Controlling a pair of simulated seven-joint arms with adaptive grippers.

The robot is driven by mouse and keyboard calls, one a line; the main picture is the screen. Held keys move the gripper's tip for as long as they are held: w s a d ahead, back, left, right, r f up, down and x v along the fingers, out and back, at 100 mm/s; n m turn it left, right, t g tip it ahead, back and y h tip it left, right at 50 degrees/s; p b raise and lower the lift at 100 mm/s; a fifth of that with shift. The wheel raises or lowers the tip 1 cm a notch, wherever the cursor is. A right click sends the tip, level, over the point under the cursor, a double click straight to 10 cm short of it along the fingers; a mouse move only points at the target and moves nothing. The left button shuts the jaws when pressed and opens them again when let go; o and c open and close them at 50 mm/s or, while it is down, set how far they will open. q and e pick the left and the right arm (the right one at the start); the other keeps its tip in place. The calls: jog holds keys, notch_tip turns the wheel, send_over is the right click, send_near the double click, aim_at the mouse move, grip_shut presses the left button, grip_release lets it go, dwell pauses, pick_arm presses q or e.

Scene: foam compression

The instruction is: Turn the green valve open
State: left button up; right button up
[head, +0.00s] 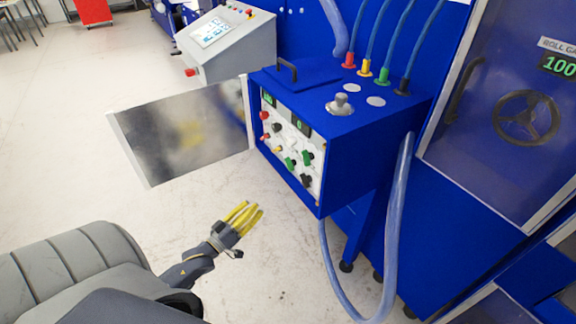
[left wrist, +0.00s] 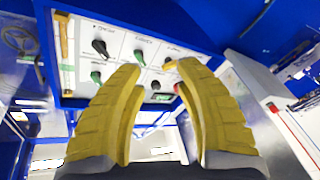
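The valve panel (head: 288,175) is on the front of a blue box. It has two green valve handles, one (head: 307,158) toward the right and one (head: 290,162) nearer the middle. In the left wrist view, green handles show left of the fingers (left wrist: 95,77) and between the fingertips (left wrist: 139,57). Which one the task means I cannot tell. My left gripper (head: 246,212), with yellow fingers, is below and left of the panel, apart from it. In the left wrist view its fingers (left wrist: 158,68) are spread with nothing held between them. My right gripper is not in view.
Black handles (head: 306,181) and a red handle (head: 264,115) are also on the panel. The box's metal door (head: 185,130) stands open to the left. A clear hose (head: 396,210) hangs at the box's right. The floor (head: 160,215) below the door is clear.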

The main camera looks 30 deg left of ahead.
pick_arm(q)
notch_tip(320, 180, up, 5)
jog(key=d+n+t+h, duration=0.1)
jog(key=n+t, duration=0.1)
send_near(288, 163)
jog(key=shift+n, duration=0.3)
jog(key=x, duration=0.6)
jog(key=f+x, duration=0.1)
jog(key=x, duration=0.2)
jog(key=shift+w+r, duration=0.15)
jog(key=shift+w, duration=0.3)
grip_shut()
